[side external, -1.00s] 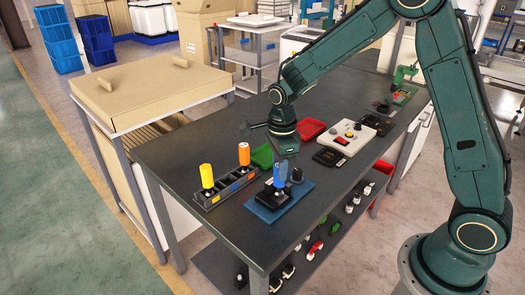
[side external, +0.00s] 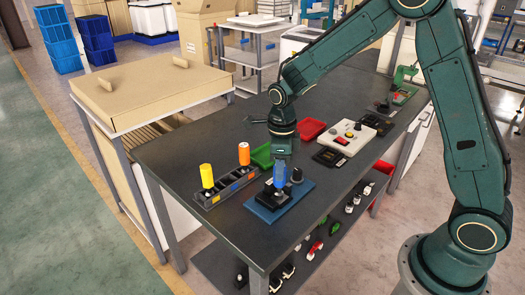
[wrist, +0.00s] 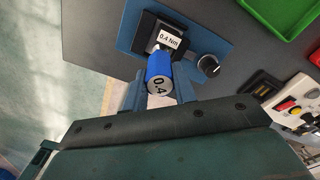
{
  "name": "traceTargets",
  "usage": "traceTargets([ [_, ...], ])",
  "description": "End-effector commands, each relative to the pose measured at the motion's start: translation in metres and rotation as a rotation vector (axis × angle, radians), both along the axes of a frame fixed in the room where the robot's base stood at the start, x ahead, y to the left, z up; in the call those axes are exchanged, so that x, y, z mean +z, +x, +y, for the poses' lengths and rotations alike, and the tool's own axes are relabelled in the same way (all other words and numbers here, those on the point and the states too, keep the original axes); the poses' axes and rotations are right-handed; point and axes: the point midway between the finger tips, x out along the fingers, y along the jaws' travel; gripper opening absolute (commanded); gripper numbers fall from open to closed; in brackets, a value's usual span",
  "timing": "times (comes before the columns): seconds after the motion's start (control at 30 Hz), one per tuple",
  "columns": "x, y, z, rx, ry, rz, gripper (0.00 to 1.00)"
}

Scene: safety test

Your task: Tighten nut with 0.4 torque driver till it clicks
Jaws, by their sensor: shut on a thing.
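The blue driver (side external: 280,174), marked 0.4 on its end cap, stands over a black fixture (side external: 270,196) on a blue base plate (side external: 284,209). In the wrist view the driver (wrist: 158,70) lies between the two fingers of my gripper (wrist: 158,90), which is shut on it. A label reading 0.4 Nm (wrist: 169,40) is on the fixture beyond the driver. My gripper (side external: 281,160) points down above the plate in the side view. The nut and the driver's tip are hidden.
A dark rack (side external: 226,188) holds a yellow driver (side external: 207,175) and an orange driver (side external: 244,154) to the left. Green (side external: 262,155) and red (side external: 311,129) trays and a button box (side external: 351,136) lie behind.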

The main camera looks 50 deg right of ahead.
Motion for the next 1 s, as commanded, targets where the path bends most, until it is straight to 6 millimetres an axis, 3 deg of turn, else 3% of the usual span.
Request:
traceTargets([
  [0.37, 0.001, 0.0, 0.0, -0.045, 0.0, -0.001, 0.0],
  [1.0, 0.022, 0.0, 0.0, -0.042, 0.0, -0.001, 0.0],
])
